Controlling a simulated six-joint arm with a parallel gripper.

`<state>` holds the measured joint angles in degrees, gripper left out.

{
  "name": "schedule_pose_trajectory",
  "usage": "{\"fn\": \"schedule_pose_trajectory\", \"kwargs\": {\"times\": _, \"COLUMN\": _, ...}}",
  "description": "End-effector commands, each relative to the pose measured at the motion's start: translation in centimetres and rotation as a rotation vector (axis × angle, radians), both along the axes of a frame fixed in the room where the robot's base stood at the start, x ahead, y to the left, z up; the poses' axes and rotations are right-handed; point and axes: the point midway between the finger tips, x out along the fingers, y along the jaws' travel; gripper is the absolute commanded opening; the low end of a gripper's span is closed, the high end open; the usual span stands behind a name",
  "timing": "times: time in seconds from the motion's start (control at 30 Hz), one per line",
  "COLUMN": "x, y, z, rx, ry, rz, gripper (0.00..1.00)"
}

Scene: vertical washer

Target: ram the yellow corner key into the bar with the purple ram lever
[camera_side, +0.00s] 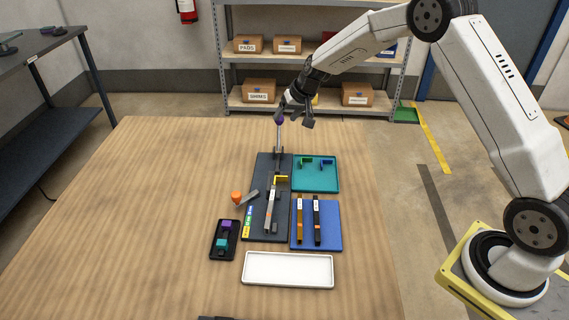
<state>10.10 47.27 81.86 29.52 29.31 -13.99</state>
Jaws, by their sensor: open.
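The purple ram lever (279,119) stands upright at the back of a dark fixture plate (262,228), its purple knob on top of a grey rod. My gripper (296,112) is open beside the knob; one finger is close to it, and I cannot tell whether they touch. The yellow corner key (282,180) is on the fixture in front of the lever's base, at the far end of a silver-grey bar (271,208). The bar lies lengthwise on the plate. How far the key is inside the bar is too small to tell.
A teal tray (330,187) holds green and blue corner keys. A blue tray (330,240) holds a brown bar and a black bar. A white tray (288,284) lies in front.

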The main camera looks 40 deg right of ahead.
Motion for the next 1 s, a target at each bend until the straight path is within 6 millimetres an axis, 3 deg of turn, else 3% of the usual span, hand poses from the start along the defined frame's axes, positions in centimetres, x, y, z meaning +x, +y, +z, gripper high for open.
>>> {"fn": "schedule_pose_trajectory", "kwargs": {"times": 0.4, "x": 1.9, "y": 0.7, "z": -3.8, "rx": -0.001, "ry": 0.0, "rz": 0.001, "gripper": 0.66}}
{"fn": "schedule_pose_trajectory", "kwargs": {"times": 0.93, "x": 2.5, "y": 0.9, "z": -4.8, "rx": -0.001, "ry": -0.002, "rz": 0.0, "gripper": 0.66}}
{"fn": "schedule_pose_trajectory", "kwargs": {"times": 0.97, "x": 2.5, "y": 0.9, "z": -4.8, "rx": -0.001, "ry": -0.002, "rz": 0.0, "gripper": 0.63}}
{"fn": "schedule_pose_trajectory", "kwargs": {"times": 1.0, "x": 2.5, "y": 0.9, "z": -4.8, "rx": -0.002, "ry": -0.002, "rz": 0.0, "gripper": 0.51}}
